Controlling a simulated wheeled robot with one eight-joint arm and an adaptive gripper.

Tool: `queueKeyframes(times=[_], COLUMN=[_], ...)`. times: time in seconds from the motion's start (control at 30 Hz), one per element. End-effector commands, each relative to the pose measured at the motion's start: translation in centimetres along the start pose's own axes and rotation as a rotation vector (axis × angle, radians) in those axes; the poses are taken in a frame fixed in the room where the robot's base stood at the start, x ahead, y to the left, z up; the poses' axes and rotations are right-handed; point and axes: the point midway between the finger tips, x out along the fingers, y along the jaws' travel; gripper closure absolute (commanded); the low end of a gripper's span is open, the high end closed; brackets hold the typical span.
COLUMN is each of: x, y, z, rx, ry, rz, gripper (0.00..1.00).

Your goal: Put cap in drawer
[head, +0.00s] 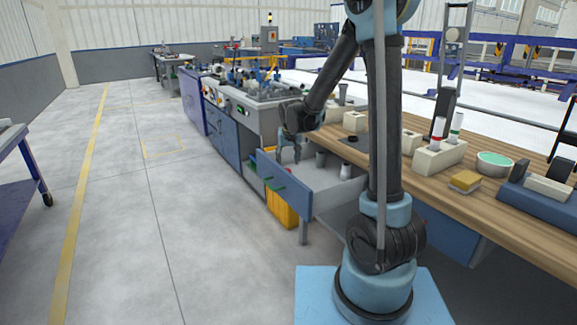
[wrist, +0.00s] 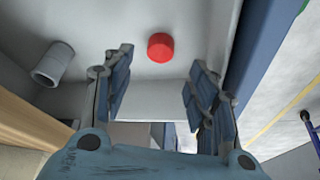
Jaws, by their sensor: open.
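A round red cap (wrist: 161,47) shows in the wrist view against the light grey inside of the open drawer (wrist: 110,22); it appears to rest on the drawer floor. My gripper (wrist: 158,72) is open, its two blue fingers spread apart, with the cap beyond the fingertips and apart from them. In the head view my gripper (head: 289,155) hangs down over the pulled-out drawer (head: 325,192) with its blue front. I cannot make out the cap in the head view.
A grey hollow cylinder (wrist: 52,64) lies in the drawer, left of the cap in the wrist view. The wooden workbench (head: 500,215) holds a pale rack (head: 438,157), a mint-topped bowl (head: 494,163) and a yellow sponge-like block (head: 465,181). Open floor lies left of the drawer.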

Motion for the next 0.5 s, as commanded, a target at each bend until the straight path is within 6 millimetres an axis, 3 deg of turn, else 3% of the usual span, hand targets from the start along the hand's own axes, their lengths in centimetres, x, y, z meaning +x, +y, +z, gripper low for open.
queueKeyframes(times=[0.2,0.5], x=[-2.8,-4.8], y=[0.0,0.0], z=[0.0,0.1], rx=[0.0,-0.001], ry=[0.0,0.0], rz=[0.0,0.0], gripper=[0.47,0.47])
